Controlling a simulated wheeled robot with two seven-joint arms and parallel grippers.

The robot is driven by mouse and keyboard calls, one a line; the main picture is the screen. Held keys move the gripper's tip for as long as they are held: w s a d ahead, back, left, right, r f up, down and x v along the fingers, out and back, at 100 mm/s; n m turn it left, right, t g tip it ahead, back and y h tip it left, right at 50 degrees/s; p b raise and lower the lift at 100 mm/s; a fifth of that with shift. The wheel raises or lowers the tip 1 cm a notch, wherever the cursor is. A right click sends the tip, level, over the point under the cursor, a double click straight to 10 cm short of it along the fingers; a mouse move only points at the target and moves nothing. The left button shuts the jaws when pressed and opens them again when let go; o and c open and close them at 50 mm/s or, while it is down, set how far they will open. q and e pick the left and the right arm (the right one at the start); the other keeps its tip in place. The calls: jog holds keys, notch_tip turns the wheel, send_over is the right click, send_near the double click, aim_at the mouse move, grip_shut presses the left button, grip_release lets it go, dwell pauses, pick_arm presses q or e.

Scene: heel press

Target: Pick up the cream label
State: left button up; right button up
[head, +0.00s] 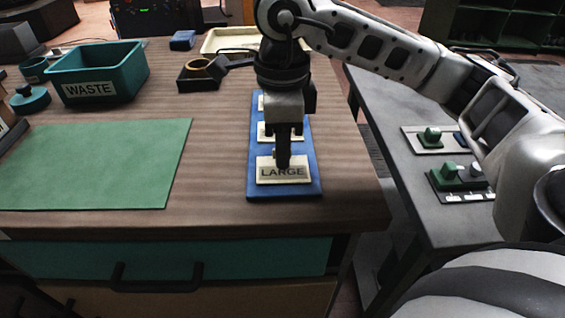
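A cream label (298,172) reading "LARGE" lies at the near end of a blue board (257,189) on the wooden worktable. More cream labels lie behind it on the board, and one of them (264,132) is partly hidden by my gripper. My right gripper (283,164) points down at the upper middle of the "LARGE" label, with its fingertips at or just above it. The fingers overlap in this view, so I cannot tell whether they are open or closed on the label. My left gripper is not in view.
A green mat (95,165) lies to the left. Behind stand a teal WASTE bin (97,75), a dark holder with a tape roll (197,70) and a cream tray (228,41). A grey side table (405,200) with green-handled items stands right, across a gap.

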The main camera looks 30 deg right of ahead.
jog(key=shift+c, duration=0.3)
grip_shut()
jog(key=shift+r, duration=0.15)
